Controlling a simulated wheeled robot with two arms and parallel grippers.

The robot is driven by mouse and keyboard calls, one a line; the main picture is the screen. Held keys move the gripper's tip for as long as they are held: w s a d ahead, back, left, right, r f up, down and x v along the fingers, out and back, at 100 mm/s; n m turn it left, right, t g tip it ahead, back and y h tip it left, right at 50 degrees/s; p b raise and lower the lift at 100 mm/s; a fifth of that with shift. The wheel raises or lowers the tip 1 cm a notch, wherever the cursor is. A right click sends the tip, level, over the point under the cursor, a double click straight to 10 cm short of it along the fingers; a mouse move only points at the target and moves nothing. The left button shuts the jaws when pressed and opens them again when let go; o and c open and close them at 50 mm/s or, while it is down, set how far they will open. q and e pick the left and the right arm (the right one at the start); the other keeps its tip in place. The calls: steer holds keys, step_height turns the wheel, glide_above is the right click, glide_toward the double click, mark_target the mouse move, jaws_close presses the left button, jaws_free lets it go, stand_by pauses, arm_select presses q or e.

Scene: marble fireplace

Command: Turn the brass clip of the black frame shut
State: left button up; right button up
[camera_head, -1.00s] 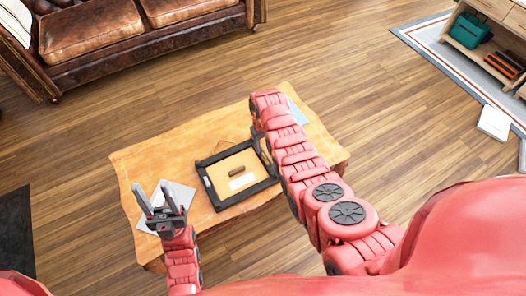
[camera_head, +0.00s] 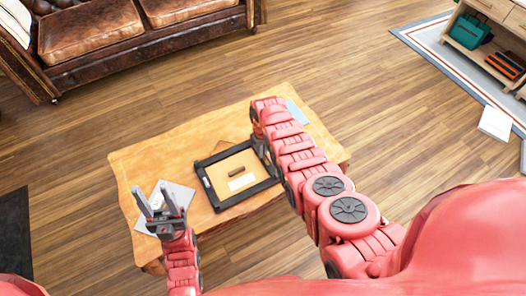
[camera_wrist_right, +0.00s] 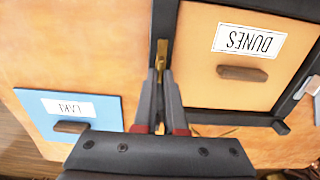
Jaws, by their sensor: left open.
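The black frame (camera_head: 211,187) lies on the wooden table in the head view, with a tan panel inside; my right arm covers its right side. In the right wrist view the black frame (camera_wrist_right: 236,116) surrounds a panel labelled DUNES, seen upside down. The brass clip (camera_wrist_right: 162,50) is a narrow strip at the frame's dark bar. My right gripper (camera_wrist_right: 160,75) has its fingertips close together at the clip, with brass between them. The fingers hide part of the clip. My left gripper (camera_head: 160,207) is open and empty, left of the frame.
The wooden table (camera_head: 150,165) carries a blue board (camera_wrist_right: 85,115) with a white label, near the right gripper. White papers (camera_head: 180,192) lie by the left gripper. A brown leather sofa (camera_head: 90,45) stands behind. A low cabinet (camera_head: 485,45) stands at the far right.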

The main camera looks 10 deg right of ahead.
steer(key=shift+m, duration=0.4)
jaws_close()
steer(key=m, duration=0.4)
steer(key=shift+d+m, duration=0.15)
steer(key=shift+m, duration=0.25)
steer(key=m, duration=0.6)
steer(key=shift+s+d, duration=0.1)
steer(key=shift+d, duration=0.05)
steer(key=m, duration=0.5)
steer(key=shift+s+d, duration=0.15)
steer(key=shift+m+b, duration=0.35)
steer(key=shift+m, duration=0.25)
steer(key=o, duration=0.6)
jaws_free()
